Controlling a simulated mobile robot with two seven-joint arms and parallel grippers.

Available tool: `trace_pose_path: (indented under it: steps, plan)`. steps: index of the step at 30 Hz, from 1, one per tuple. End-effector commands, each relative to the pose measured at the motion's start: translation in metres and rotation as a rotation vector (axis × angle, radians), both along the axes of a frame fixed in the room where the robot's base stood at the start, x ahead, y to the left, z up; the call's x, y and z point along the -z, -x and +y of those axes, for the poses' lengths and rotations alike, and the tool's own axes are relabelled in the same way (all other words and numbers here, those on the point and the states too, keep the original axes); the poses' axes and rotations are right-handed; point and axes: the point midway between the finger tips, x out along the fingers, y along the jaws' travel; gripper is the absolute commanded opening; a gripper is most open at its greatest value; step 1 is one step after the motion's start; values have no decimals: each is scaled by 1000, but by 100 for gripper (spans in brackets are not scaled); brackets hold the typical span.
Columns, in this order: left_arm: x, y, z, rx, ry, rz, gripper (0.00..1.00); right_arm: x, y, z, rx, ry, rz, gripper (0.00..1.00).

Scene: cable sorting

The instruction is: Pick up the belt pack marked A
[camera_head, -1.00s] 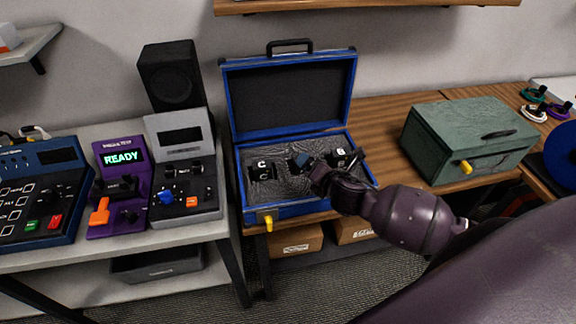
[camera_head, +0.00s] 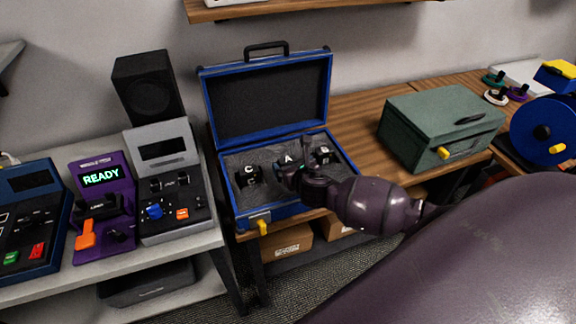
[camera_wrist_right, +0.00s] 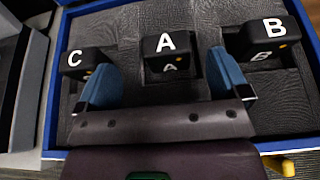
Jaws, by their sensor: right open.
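The black belt pack marked A (camera_head: 287,160) sits in the grey foam of the open blue case (camera_head: 226,188), between pack C (camera_head: 248,175) and pack B (camera_head: 322,155). My right gripper (camera_head: 289,174) is in front of pack A and partly covers it in the head view. In the right wrist view, pack A (camera_wrist_right: 168,68) lies between the two blue fingers of my right gripper (camera_wrist_right: 167,84). The fingers are open, with gaps on both sides of the pack. Pack C (camera_wrist_right: 84,62) and pack B (camera_wrist_right: 265,45) lie outside the fingers. My left gripper is not in view.
The case lid (camera_head: 268,100) stands open behind. A green box (camera_head: 440,128) is to the right on the wooden table, and a grey device (camera_head: 170,185) and a purple READY device (camera_head: 102,205) are to the left. Bare table lies between case and green box.

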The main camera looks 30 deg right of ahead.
Motion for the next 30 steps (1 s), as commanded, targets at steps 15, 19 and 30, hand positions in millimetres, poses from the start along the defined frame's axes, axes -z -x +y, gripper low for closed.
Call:
trace_pose_path:
  steps: [15, 19, 30]
  plan:
    - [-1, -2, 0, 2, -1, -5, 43, 20, -33, -14, 2, -3, 0, 94]
    - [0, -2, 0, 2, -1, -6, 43, 26, -45, -18, 1, -2, -1, 94]
    - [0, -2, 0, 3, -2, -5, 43, 30, -54, -20, 0, -2, -1, 94]
